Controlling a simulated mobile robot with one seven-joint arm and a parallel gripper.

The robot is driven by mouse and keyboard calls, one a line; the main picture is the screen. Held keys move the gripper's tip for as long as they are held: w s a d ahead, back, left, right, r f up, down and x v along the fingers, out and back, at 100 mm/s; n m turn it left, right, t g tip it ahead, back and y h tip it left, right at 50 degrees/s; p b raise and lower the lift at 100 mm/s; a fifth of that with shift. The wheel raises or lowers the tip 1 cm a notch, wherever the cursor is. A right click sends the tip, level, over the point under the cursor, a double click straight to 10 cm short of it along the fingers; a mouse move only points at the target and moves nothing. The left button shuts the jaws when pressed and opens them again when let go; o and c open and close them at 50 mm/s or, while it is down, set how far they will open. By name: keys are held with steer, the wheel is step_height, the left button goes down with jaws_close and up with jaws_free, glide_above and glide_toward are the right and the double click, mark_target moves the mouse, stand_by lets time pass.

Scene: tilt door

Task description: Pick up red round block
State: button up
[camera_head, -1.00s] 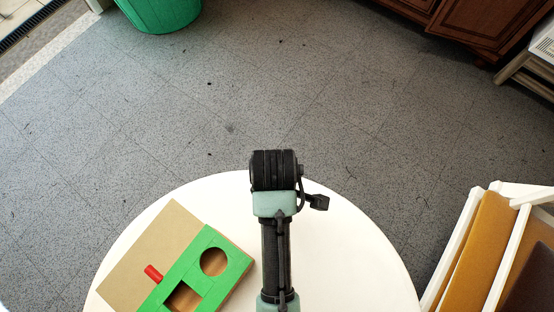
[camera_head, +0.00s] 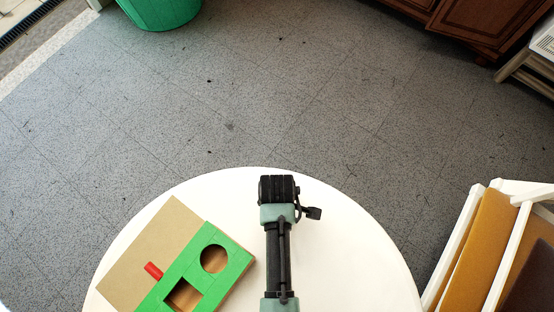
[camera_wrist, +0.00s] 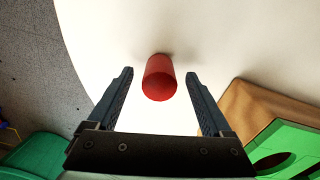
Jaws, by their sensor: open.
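The red round block (camera_wrist: 160,79) is a red cylinder on the white table (camera_wrist: 110,25) in the wrist view. My gripper (camera_wrist: 160,74) is open, with one dark finger on each side of the block. Gaps show between the block and both fingers, so neither appears to touch it. In the head view my arm stands over the table (camera_head: 350,250). The jaws and the block cannot be made out there, apparently hidden behind my arm.
A green-topped wooden box (camera_head: 192,262) with a round and a square hole adjoins a tan board with a red peg (camera_head: 153,271). The box also shows at the wrist view's lower right (camera_wrist: 295,140). A chair (camera_head: 490,245) stands right of the table.

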jaws_close()
stand_by(0.4)
steer(key=shift+r, duration=0.2)
